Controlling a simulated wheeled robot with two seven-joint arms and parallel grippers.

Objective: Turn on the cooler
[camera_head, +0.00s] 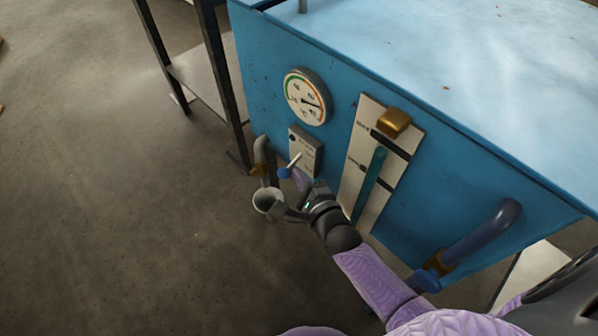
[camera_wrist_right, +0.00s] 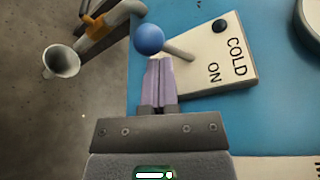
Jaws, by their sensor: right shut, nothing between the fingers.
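The cooler is a blue box (camera_head: 268,75) with a small switch plate (camera_head: 312,147) on its front. In the right wrist view the plate (camera_wrist_right: 228,65) reads "COLD" and "ON". A lever with a blue ball knob (camera_wrist_right: 148,39) sticks out from the plate; the knob also shows in the head view (camera_head: 284,173). My right gripper (camera_wrist_right: 160,62) is shut and empty, its fingertips just below the knob and beside the lever. I cannot tell whether they touch. In the head view the right gripper (camera_head: 301,180) reaches the plate from below. My left gripper is not in view.
A round gauge (camera_head: 306,97) is above the plate, and a level gauge panel (camera_head: 360,205) is to its right. A pipe with a funnel (camera_head: 268,202) is at the left, close to my gripper. Another pipe with a blue valve (camera_head: 430,277) is at lower right. Open floor lies left.

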